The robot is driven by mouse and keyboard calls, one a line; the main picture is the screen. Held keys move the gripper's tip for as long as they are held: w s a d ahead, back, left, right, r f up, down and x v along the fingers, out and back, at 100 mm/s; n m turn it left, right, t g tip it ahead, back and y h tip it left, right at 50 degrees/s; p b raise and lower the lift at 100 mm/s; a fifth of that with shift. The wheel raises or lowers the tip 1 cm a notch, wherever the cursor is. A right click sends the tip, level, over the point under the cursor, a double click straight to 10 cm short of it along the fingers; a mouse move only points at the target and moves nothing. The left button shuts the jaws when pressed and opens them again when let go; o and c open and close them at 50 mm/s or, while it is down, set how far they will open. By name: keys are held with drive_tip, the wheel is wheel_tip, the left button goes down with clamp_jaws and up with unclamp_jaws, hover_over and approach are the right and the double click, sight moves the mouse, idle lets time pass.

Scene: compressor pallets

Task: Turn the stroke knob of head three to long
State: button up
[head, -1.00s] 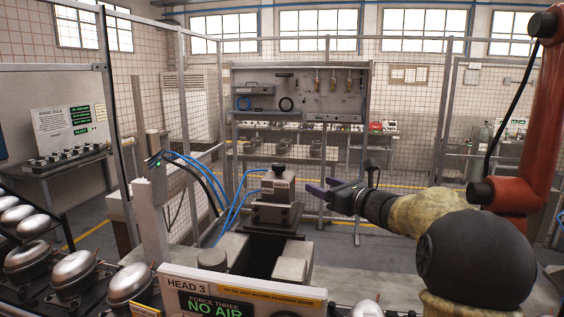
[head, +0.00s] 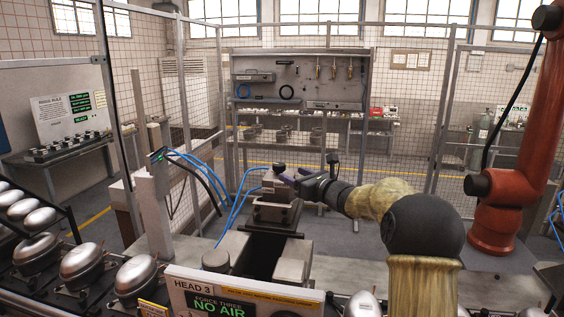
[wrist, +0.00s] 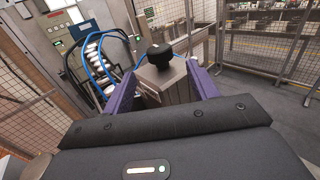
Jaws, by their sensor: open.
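The head three unit is a grey metal block (head: 279,187) on a pedestal, with a black stroke knob (head: 279,168) on top. The wrist view shows the lobed knob (wrist: 160,55) above the pale block (wrist: 165,83). My gripper (head: 294,180) is level with the block's upper part at its right side. In the wrist view my gripper (wrist: 160,72) is open, its purple fingers apart on either side of the block, just below the knob. I cannot tell whether they touch. The knob's setting is not readable. A panel (head: 240,297) reads HEAD 3, FORCE THREE, NO AIR.
Blue hoses (head: 240,193) run to the block's left from a grey post (head: 152,200). Rows of silver compressors (head: 82,262) stand at the left. Mesh fencing and a tool board (head: 300,90) are behind. A red-orange arm (head: 510,150) stands at the right.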

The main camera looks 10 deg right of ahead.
sight(283, 170)
drive_tip(key=p+x, duration=0.3)
drive_tip(key=x, duration=0.2)
drive_tip(key=shift+r, duration=0.2)
drive_tip(key=shift+w+a+f+p, duration=0.2)
drive_tip(key=shift+w+a+p, duration=0.2)
drive_tip(key=shift+w, duration=0.3)
drive_tip(key=c, duration=1)
